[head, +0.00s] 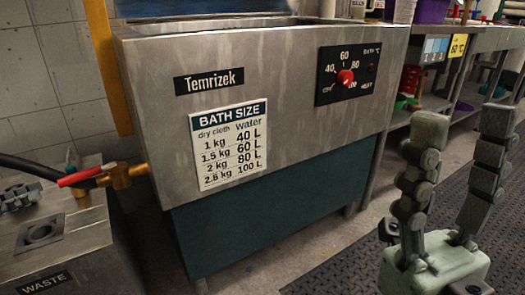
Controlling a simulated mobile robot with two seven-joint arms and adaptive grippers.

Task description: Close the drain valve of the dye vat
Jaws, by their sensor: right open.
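The dye vat (280,60) is a steel tank marked Temrizek with a teal lower part. Its brass drain valve (122,175) sticks out from the left side. The valve's red lever (80,177) points left, roughly along the pipe, and slopes slightly down. My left gripper (20,197) shows only in part at the left edge, just left of and below the lever and seemingly apart from it; whether it is open is hidden. My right gripper (463,122) is open and empty at the right, fingers upward, in front of the vat's right side.
A black hose (32,168) runs from the valve off the left edge. Below it stands a grey box marked WASTE (75,245) with a square opening. The vat front has a red temperature knob (345,77) and a bath size chart (230,145). Shelves with tubs stand at the right.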

